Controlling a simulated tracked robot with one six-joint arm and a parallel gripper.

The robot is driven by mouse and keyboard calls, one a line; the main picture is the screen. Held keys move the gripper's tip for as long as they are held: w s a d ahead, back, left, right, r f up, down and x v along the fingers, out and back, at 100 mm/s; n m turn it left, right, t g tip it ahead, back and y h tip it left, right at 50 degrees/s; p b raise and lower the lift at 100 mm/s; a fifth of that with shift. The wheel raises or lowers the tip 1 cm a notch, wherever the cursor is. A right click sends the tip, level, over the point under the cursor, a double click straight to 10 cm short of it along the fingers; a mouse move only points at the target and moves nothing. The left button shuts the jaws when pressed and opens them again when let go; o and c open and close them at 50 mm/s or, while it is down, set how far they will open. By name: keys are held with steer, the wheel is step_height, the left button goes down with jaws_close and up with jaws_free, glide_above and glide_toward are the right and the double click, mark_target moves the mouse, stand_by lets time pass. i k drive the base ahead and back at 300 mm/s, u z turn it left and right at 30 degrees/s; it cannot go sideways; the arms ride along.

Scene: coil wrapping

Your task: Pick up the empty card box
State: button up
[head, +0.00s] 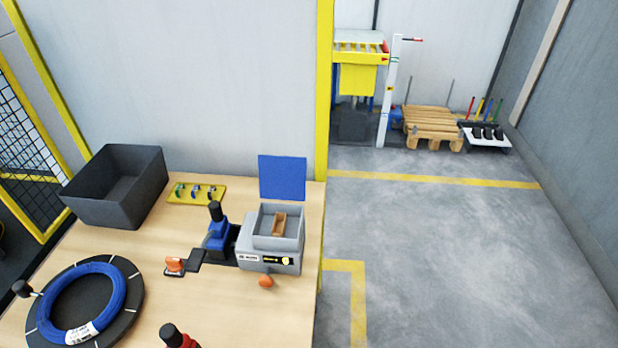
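A small brown, card-coloured piece (279,224) sits inside the open top of a grey machine (270,259) on the wooden table. It may be the card box, but it is too small to tell whether it is empty. A blue panel (282,177) stands upright behind the machine's open top. No other card box shows clearly. My gripper is not in this view.
The table (240,318) also bears a black bin (117,186), a yellow tray (196,192), a blue device (216,233), an orange-handled item (175,266) and a blue coil (117,291) on a black disc. Open floor (450,250) lies to the right.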

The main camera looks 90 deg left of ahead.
mark_target(278, 228)
steer(key=i, duration=1.35)
steer(key=u, duration=2.55)
steer(key=i, duration=0.7)
steer(key=z, duration=0.1)
